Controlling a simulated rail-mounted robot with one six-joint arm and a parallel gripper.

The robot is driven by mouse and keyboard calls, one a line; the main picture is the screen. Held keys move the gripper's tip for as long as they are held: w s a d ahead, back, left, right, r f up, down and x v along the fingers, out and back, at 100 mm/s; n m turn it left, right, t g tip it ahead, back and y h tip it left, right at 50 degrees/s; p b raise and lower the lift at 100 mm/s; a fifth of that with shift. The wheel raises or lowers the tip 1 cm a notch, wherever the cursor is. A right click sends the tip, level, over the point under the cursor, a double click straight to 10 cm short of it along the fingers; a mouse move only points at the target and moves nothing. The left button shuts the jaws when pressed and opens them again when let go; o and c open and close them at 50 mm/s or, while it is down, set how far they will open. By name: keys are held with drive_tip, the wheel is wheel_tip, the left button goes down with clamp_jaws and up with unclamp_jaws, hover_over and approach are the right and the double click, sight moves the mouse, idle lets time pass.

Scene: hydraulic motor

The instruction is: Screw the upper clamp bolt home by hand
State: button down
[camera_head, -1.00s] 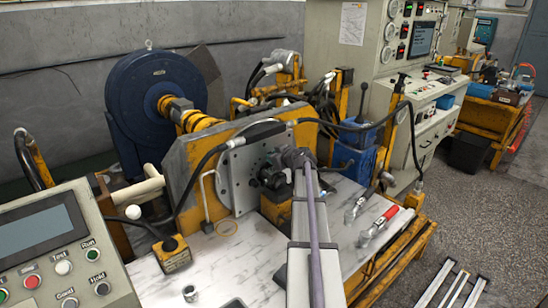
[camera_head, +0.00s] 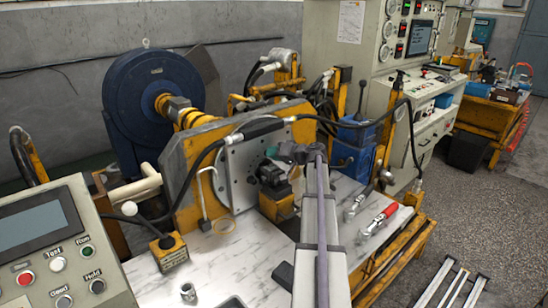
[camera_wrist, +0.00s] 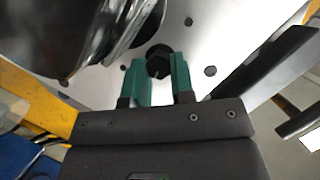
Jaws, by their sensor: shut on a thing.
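In the wrist view my gripper (camera_wrist: 160,74) has its two green fingers closed around the dark head of the upper clamp bolt (camera_wrist: 159,57). The bolt sits at the light grey mounting plate (camera_wrist: 225,40); how far its head stands off the plate cannot be told. The shiny dark motor body (camera_wrist: 95,30) is just left of the fingers. In the head view the plate (camera_head: 228,176) stands upright on the yellow bracket, with the dark motor (camera_head: 270,174) at its front.
A red-handled tool (camera_head: 382,217) and a second metal tool (camera_head: 354,206) lie on the bench right of my arm. A small metal cylinder (camera_head: 188,291) stands on the front left. A black hose (camera_head: 265,128) arches above the plate. The control panel (camera_head: 60,240) is at left.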

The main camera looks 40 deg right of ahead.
drive_tip(key=shift+d+f+m+t+y+b, duration=0.1)
drive_tip(key=shift+m+t+y+b, duration=0.3)
drive_tip(key=shift+m, duration=0.35)
drive_tip(key=shift+f+m+t+y+b, duration=0.1)
drive_tip(key=shift+m+y+b, duration=0.1)
drive_tip(key=shift+m+b, duration=0.4)
drive_tip(key=shift+r+m, duration=0.1)
drive_tip(key=shift+m, duration=0.15)
drive_tip(key=c, duration=1.2)
unclamp_jaws()
drive_tip(key=shift+c, duration=0.2)
